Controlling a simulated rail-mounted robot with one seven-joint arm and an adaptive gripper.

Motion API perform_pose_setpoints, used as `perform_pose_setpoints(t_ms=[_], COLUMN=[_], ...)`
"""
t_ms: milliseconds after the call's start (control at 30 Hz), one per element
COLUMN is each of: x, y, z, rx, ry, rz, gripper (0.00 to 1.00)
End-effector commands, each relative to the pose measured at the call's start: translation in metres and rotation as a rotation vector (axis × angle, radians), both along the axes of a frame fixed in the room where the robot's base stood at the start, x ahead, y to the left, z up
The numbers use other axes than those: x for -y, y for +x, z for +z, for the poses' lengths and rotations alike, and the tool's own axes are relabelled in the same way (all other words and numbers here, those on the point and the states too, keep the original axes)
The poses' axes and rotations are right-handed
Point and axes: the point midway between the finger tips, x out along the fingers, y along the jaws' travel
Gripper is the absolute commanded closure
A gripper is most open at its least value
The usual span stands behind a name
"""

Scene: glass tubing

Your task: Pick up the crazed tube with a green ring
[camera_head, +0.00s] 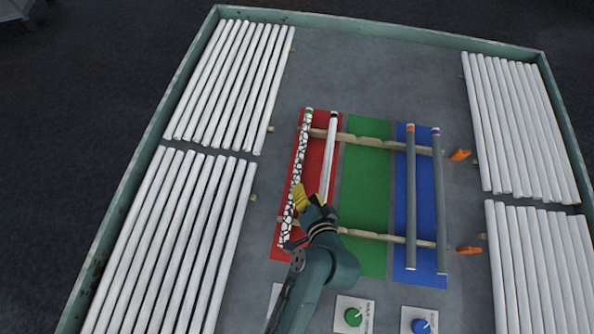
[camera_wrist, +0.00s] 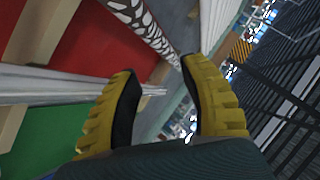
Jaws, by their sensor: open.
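The crazed tube (camera_head: 302,150), white with a black crackle pattern and a green ring at its far end, lies along the left side of the red mat (camera_head: 318,152). My gripper (camera_head: 299,196) has yellow fingers and is over the near half of this tube in the head view, hiding part of it. In the wrist view my gripper (camera_wrist: 158,75) is open with nothing held. The crazed tube (camera_wrist: 148,25) runs down towards the right fingertip there. I cannot tell whether it lies between the fingers. Its green ring is out of that view.
A plain white tube (camera_head: 329,155) lies close to the right on the red mat. The green mat (camera_head: 362,190) has no tube. Two grey tubes (camera_head: 411,190) lie on the blue mat. Wooden rails (camera_head: 365,141) cross beneath. White tubes (camera_head: 235,85) are stacked along both sides.

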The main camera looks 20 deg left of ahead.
Motion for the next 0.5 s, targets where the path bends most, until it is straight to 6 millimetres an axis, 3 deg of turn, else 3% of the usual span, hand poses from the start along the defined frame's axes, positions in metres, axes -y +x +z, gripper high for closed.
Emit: perform_pose_setpoints(t_ms=[100, 500], x=[-0.016, -0.045], y=[0.019, 0.057], z=[-0.017, -0.049], rx=[0.001, 0.001], ry=[-0.001, -0.001], rz=[0.004, 0.002], gripper=[0.56, 0.56])
